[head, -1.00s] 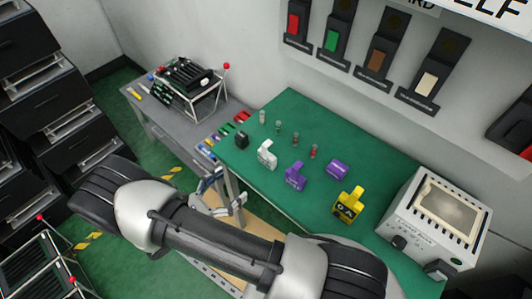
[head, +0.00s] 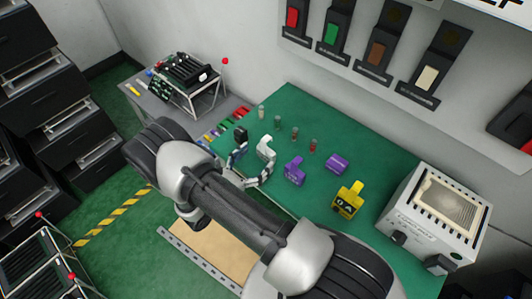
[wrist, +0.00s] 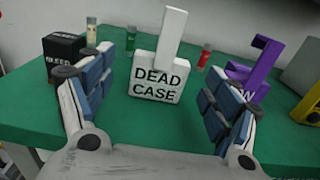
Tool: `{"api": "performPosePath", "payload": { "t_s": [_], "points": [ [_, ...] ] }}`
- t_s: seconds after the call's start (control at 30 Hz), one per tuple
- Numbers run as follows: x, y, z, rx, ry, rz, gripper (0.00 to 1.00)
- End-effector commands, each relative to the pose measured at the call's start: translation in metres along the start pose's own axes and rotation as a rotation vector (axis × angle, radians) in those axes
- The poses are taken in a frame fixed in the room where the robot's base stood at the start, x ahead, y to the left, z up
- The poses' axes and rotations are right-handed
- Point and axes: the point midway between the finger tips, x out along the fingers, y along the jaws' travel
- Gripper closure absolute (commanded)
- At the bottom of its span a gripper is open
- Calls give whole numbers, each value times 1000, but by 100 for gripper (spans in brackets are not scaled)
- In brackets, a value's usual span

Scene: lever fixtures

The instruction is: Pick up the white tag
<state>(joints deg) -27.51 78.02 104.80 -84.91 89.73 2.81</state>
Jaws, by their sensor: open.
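The white tag (wrist: 158,78) stands upright on the green table, with a tall stem and the words "DEAD CASE" on its face. In the head view the white tag (head: 266,148) is just beyond my gripper (head: 252,166). In the wrist view my gripper (wrist: 157,112) is open and empty, its blue-padded fingers spread to the left and right of the tag. The tag lies ahead between them, and no contact shows.
A black box (wrist: 64,52) is close to the left finger, and a purple tag (wrist: 252,68) is close to the right one. Small vials (wrist: 131,36) stand behind. A yellow tag (head: 347,200) and a white instrument (head: 432,220) are farther right on the green table (head: 295,105).

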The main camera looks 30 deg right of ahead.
Motion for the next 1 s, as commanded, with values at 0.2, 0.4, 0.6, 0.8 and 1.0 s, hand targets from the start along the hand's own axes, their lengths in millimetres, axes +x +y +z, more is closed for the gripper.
{"api": "performPosePath", "payload": {
  "t_s": [0.2, 0.4, 0.6, 0.8, 1.0],
  "points": [
    [32, -4, 0, 0, 0, -7, 18],
    [49, -2, 1, 0, 0, -3, 18],
    [50, -2, 2, 0, 0, -2, 18],
    [49, -2, 1, 0, 0, -2, 31],
    [49, -2, 1, 0, 0, -2, 44]
  ]
}}
